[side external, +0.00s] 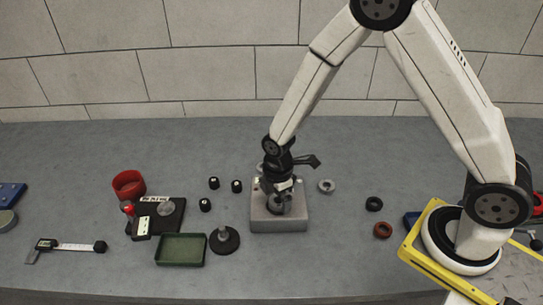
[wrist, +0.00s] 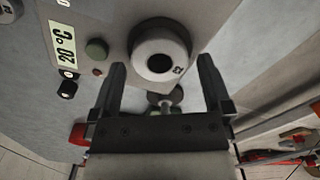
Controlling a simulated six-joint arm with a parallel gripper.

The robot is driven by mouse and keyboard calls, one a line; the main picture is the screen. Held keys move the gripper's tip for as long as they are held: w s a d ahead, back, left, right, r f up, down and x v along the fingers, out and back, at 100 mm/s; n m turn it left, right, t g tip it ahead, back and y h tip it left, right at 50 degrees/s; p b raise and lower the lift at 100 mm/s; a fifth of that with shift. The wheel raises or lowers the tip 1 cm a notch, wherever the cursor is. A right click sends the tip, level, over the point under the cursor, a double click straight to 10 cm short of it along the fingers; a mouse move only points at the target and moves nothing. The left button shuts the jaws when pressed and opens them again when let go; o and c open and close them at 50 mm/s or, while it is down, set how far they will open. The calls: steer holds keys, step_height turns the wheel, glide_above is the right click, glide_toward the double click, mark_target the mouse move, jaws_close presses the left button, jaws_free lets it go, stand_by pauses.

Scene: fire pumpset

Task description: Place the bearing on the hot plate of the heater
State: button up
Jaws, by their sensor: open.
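The heater (side external: 265,223) is a grey box in the middle of the bench. Its panel (wrist: 112,22) has a numeric display and a green button in the wrist view. A pale, thick ring with a dark centre, which looks like the bearing (wrist: 159,67), lies on a dark round plate, the hot plate (wrist: 135,38), on the heater's top. My gripper (wrist: 162,64) is open, its two fingers on either side of the ring with gaps showing. In the side view my gripper (side external: 281,205) is low over the heater, and the ring is largely hidden there.
A grey ring (side external: 326,186) lies right of the heater, with a black ring (side external: 374,204) and a red-brown ring (side external: 383,230) further right. A black round stand (side external: 225,241) and green tray (side external: 181,250) are close on the left. A red cup (side external: 128,184) stands further left.

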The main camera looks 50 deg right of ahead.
step_height(320, 180, up, 12)
steer(key=shift+f, duration=0.15)
stand_by(0.6)
steer(key=shift+s, duration=0.1)
stand_by(0.5)
steer(key=s+d+r+m+t, duration=0.1)
steer(key=s+d+m, duration=0.5)
steer(key=m, duration=0.9)
steer(key=shift+s+d+r+t, duration=0.35)
steer(key=shift+s+t, duration=0.45)
steer(key=shift+s, duration=1)
